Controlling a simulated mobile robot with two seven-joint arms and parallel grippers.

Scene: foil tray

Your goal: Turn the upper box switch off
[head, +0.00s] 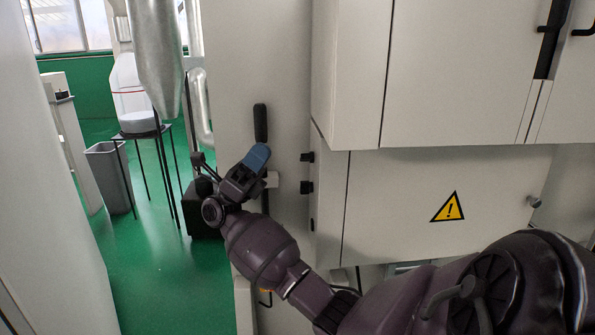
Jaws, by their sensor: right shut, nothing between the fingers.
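A light grey box (440,205) with a yellow warning triangle is on the right. Two small black switches stick out from its left side, an upper one (307,157) and a lower one (306,187). I cannot tell which position they are in. My right gripper (258,157), with blue fingertips, is shut and empty, left of the upper switch and apart from it in the picture. It overlaps a black upright handle (260,122) on the grey panel behind; I cannot tell whether they touch. My left gripper is not in view.
A larger grey cabinet (450,75) hangs above the box and juts out. At left, a grey bin (110,175) and a black-legged stand (140,132) are on the green floor (150,270). A pale wall (45,230) closes the left edge.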

